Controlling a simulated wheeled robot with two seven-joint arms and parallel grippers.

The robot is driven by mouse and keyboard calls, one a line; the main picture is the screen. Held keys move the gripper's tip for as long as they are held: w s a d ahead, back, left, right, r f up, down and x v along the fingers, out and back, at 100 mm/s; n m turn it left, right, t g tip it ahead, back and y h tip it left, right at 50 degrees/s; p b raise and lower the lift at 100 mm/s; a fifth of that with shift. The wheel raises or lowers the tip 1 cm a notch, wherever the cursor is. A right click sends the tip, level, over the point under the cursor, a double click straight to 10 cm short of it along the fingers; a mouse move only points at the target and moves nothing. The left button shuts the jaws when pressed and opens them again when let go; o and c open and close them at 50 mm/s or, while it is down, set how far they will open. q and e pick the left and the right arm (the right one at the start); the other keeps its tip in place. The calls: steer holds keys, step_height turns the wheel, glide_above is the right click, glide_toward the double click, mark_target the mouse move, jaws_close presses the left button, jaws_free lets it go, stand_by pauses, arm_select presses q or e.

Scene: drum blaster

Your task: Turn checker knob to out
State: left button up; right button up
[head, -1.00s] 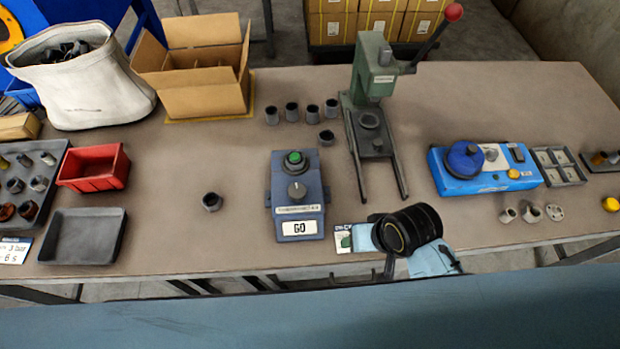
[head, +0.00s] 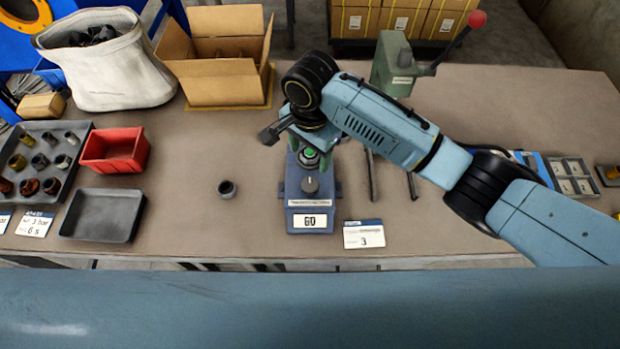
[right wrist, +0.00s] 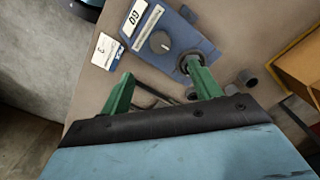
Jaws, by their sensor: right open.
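The checker (head: 310,203) is a blue box on the table with a "GO" display at its near end. Its round grey knob (head: 311,185) sits between the display and the far end. In the right wrist view the knob (right wrist: 159,41) is unobstructed, with a pale mark on it; I cannot tell which label it points at. My right gripper (head: 312,153) is above the far end of the checker. Its green fingers (right wrist: 160,68) are spread and empty; one overlaps the dark ring there. The knob lies ahead of the fingertips. My left gripper is not in view.
A red bin (head: 115,150) and grey tray (head: 102,216) are farther left.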

mark_target(310, 184)
step_height(310, 184, down, 13)
steer(key=shift+w+f+b, duration=0.1)
steer(key=shift+b, duration=0.8)
